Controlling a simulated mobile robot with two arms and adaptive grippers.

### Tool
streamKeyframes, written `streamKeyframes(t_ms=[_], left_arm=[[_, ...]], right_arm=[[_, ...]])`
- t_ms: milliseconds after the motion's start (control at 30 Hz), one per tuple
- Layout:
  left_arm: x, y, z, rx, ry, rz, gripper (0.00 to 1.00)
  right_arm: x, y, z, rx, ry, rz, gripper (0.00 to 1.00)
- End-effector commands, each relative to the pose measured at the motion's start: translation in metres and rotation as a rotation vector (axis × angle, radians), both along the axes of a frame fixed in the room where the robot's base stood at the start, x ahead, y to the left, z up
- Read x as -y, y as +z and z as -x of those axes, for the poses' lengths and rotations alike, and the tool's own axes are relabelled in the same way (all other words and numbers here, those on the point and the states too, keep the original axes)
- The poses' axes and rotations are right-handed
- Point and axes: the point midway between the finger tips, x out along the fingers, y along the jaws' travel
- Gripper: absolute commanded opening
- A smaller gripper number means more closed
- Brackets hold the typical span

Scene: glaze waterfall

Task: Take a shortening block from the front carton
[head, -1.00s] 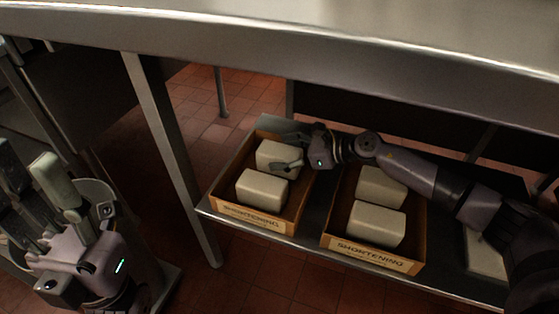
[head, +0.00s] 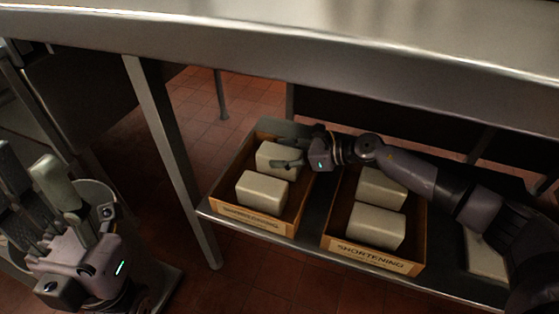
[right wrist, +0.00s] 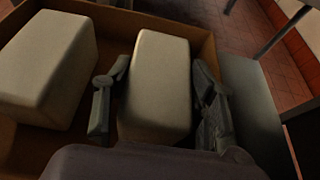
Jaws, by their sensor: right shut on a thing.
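Two cardboard cartons marked SHORTENING stand side by side on the lower shelf: a left carton (head: 255,219) and a right carton (head: 375,258). Each shows two pale shortening blocks. My right gripper (head: 283,147) reaches into the left carton from the right and is shut on its far block (head: 270,158). In the right wrist view this block (right wrist: 158,75) sits between the two fingers, still inside the carton. The near block (head: 262,191) of the left carton lies free; it also shows in the right wrist view (right wrist: 45,65). My left gripper (head: 28,170) is open and empty at the far left.
The steel tabletop (head: 300,50) overhangs the shelf closely above my right arm. A table leg (head: 165,150) stands left of the cartons. Another pale item (head: 484,255) lies on the shelf at the right, partly hidden by my arm. Tiled floor is clear in front.

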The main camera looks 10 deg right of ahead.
Motion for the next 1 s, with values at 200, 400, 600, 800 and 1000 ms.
streamKeyframes(t_ms=[200, 400, 600, 800, 1000], left_arm=[[0.0, 0.0, 0.0, -0.001, 0.0, 0.0, 0.4], [0.0, 0.003, 0.0, 0.001, 0.0, 0.0, 0.4], [-0.002, -0.004, 0.003, -0.066, -0.002, -0.002, 0.4], [-0.003, 0.006, 0.006, -0.082, -0.004, 0.004, 0.4], [-0.002, 0.014, 0.006, -0.082, -0.004, 0.005, 0.4]], right_arm=[[0.0, 0.002, -0.001, 0.003, -0.001, -0.002, 0.06], [0.0, 0.007, -0.001, 0.003, -0.001, -0.002, 0.06], [0.0, 0.043, -0.001, 0.006, 0.001, -0.002, 0.06], [0.0, 0.081, -0.001, 0.006, 0.0, -0.001, 0.06], [-0.011, 0.106, 0.007, 0.005, 0.026, -0.004, 0.06]])
